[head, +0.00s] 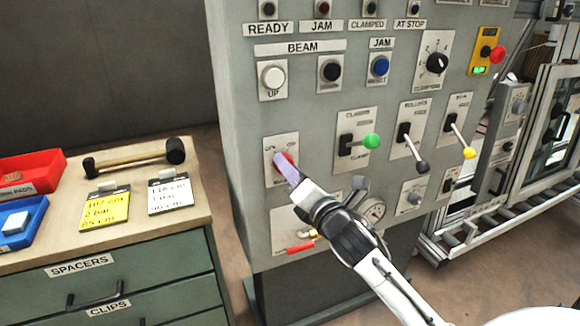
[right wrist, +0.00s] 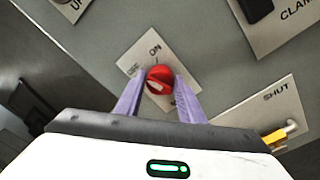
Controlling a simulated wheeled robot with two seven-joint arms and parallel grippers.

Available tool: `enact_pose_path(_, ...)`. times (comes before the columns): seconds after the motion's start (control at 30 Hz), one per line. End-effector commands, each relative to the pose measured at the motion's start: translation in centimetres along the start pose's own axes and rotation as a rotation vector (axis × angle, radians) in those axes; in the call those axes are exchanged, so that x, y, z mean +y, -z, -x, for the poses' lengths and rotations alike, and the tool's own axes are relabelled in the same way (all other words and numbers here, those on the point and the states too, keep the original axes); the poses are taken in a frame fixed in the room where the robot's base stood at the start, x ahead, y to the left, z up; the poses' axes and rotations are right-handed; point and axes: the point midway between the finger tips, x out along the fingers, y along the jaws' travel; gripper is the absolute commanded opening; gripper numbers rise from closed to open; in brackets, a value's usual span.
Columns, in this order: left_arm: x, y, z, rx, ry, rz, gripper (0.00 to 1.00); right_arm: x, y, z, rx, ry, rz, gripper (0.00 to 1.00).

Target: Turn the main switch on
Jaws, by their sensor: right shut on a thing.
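The main switch is a red round knob (right wrist: 159,75) on a small pale plate, low on the left of the grey panel. The plate (head: 270,145) also shows in the head view, where my gripper covers most of the knob. In the right wrist view, "ON" is readable at the plate's top, with another label to its left partly legible. A pale mark shows on the knob, but I cannot tell which label it points to. My right gripper (head: 284,162) has its two lilac fingers on either side of the knob and is shut on it. My left gripper is out of view.
Above is the white "UP" button (head: 272,76). To the right are levers with green (head: 371,141), black and yellow knobs. Below, a plate (right wrist: 262,112) marked "SHUT" bears a valve with a red handle (head: 300,247). A bench (head: 120,235) with a mallet (head: 135,157) and trays stands left.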

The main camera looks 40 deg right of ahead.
Motion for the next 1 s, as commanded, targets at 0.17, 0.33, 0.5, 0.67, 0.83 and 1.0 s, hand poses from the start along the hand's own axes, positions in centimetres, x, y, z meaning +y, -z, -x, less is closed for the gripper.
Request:
enact_pose_path(0.17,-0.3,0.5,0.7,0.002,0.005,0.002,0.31,-0.1,-0.1,0.0,-0.006,-0.001,-0.159,0.13)
enact_pose_path(0.33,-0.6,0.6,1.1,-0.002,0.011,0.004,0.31,-0.2,0.0,0.0,-0.014,-0.006,-0.321,0.13)
enact_pose_path(0.5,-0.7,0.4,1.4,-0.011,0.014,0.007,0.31,-0.3,0.1,0.0,-0.021,-0.010,-0.480,0.13)
enact_pose_path(0.67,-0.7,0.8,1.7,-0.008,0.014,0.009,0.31,-0.3,0.2,0.0,-0.027,-0.015,-0.615,0.13)
enact_pose_path(0.83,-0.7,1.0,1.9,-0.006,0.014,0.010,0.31,-0.4,0.2,0.0,-0.033,-0.019,-0.728,0.13)
enact_pose_path(1.0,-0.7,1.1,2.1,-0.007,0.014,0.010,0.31,-0.4,0.3,0.0,-0.036,-0.023,-0.808,0.13)
